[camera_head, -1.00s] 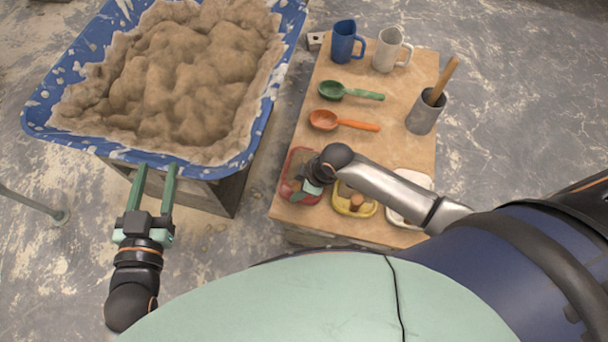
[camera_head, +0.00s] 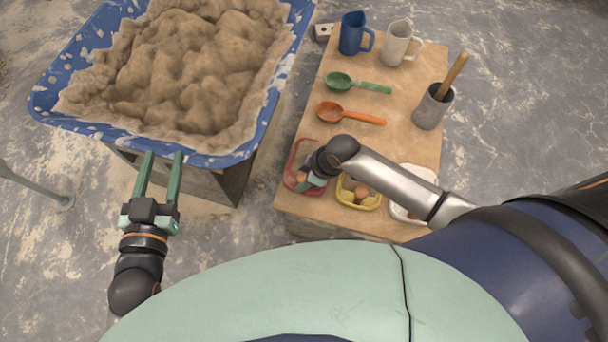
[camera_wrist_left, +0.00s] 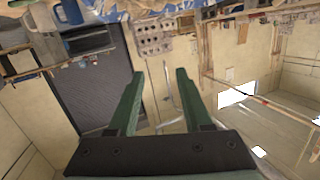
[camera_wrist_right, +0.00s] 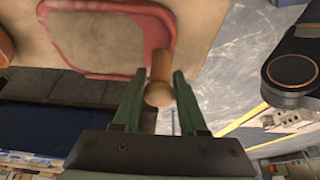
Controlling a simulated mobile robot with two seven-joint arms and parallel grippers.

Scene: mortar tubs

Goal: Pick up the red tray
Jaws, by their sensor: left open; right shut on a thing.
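The red tray (camera_head: 290,166) is at the near left corner of the wooden table. My right arm covers part of it. In the right wrist view the red tray (camera_wrist_right: 100,75) shows its rounded rim, with a round-ended wooden handle (camera_wrist_right: 158,92) at its edge. My right gripper (camera_head: 313,181) is shut on that handle, which lies between the fingers in its wrist view (camera_wrist_right: 158,75). I cannot tell whether the tray touches the table. My left gripper (camera_head: 163,156) is open and empty, by the near edge of the blue tub.
The blue tub (camera_head: 270,85) of mortar stands left of the table (camera_head: 300,208). A yellow tray (camera_head: 370,204) and a white tray (camera_head: 420,171) are right of the red one. Green (camera_head: 340,81) and orange (camera_head: 330,111) scoops, two jugs and a grey cup (camera_head: 430,113) stand behind.

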